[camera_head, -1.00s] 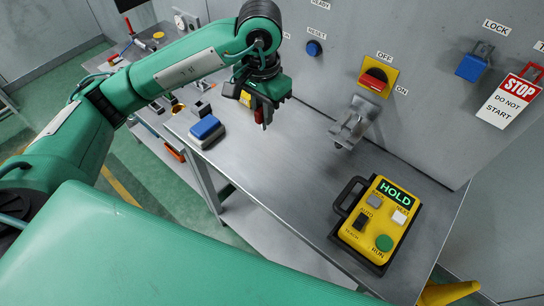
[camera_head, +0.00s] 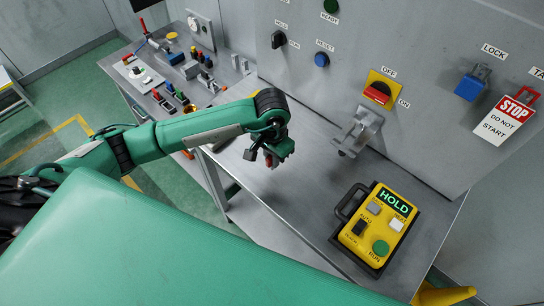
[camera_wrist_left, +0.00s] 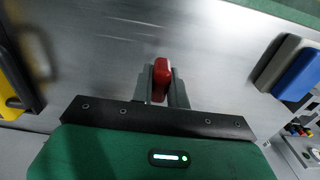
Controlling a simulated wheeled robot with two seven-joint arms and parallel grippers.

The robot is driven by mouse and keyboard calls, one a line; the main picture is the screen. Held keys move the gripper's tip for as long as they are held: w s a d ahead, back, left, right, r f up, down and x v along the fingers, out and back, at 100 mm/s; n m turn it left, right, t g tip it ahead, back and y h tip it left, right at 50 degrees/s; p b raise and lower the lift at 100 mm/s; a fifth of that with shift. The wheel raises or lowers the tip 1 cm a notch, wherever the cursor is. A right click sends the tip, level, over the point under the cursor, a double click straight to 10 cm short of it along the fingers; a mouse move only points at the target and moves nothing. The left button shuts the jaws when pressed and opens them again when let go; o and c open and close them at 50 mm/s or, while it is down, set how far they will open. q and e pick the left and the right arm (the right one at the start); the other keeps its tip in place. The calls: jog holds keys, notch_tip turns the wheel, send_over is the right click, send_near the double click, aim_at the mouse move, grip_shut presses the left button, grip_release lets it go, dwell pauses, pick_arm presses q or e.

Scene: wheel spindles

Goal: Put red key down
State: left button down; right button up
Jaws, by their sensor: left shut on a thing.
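The red key (camera_wrist_left: 161,76) stands between the two grey fingers of my left gripper (camera_wrist_left: 160,88) in the left wrist view. My left gripper (camera_head: 271,158) is shut on it, and a small bit of the red key (camera_head: 268,163) shows at the fingertips in the head view. The gripper is over the bare grey metal bench (camera_head: 290,195), left of the yellow pendant. I cannot tell whether the key touches the bench top. My right gripper is in neither view.
A yellow pendant (camera_head: 374,226) reading HOLD lies on the bench at right. A metal bracket (camera_head: 357,130) and a red-and-yellow switch (camera_head: 379,92) are on the panel behind. A blue-and-grey block (camera_wrist_left: 300,72) lies near the gripper. The bench between gripper and pendant is clear.

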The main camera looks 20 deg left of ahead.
pick_arm(q)
jog(key=shift+f+b, duration=0.3)
jog(key=shift+f, duration=0.55)
jog(key=c, duration=1.4)
grip_release()
jog(key=shift+r, duration=0.1)
jog(key=shift+o, duration=0.2)
